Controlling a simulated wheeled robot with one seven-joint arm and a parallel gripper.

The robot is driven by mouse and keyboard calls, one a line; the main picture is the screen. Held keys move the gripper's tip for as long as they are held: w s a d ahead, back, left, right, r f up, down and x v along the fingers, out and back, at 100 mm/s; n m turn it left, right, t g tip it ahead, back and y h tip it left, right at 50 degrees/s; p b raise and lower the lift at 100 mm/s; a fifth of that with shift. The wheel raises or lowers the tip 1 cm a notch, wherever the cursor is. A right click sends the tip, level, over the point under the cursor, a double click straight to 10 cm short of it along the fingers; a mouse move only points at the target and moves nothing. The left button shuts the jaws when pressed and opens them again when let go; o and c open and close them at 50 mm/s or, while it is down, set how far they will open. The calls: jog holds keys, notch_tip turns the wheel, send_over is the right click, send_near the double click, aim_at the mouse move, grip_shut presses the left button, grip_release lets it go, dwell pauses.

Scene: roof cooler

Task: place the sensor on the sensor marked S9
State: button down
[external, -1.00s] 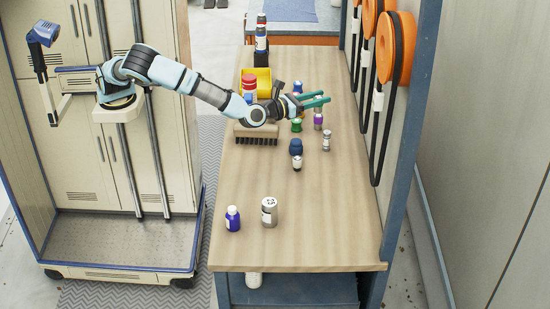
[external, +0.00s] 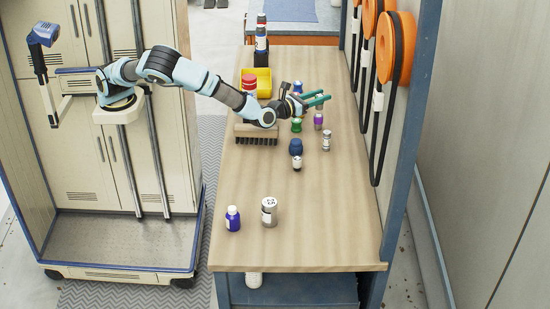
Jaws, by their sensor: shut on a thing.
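My gripper (external: 318,98), with green fingers, is over the back half of the wooden table, above a group of small bottle-like things. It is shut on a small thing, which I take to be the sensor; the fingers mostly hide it. Below the fingers stands a purple-and-white cylinder (external: 318,121). A green one (external: 296,125) stands to its left, and a white-and-grey one (external: 326,141) in front. A dark blue piece (external: 296,146) and a small white-and-dark cylinder (external: 297,163) stand nearer. Labels are too small to read, so I cannot tell which is S9.
A blue bottle (external: 233,219) and a grey can (external: 269,212) stand at the front. Orange reels (external: 396,48) hang along the right. The table's front right is clear.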

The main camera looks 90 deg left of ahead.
jog(key=shift+f, duration=1.15)
jog(key=shift+f, duration=0.2)
jog(key=shift+c, duration=2.4)
grip_release()
jog(key=shift+r, duration=0.15)
jog(key=shift+s+d, duration=0.15)
jog(key=b+v, duration=0.2)
jog(key=v, duration=0.9)
jog(key=shift+s+b, duration=0.25)
jog(key=shift+b, duration=0.05)
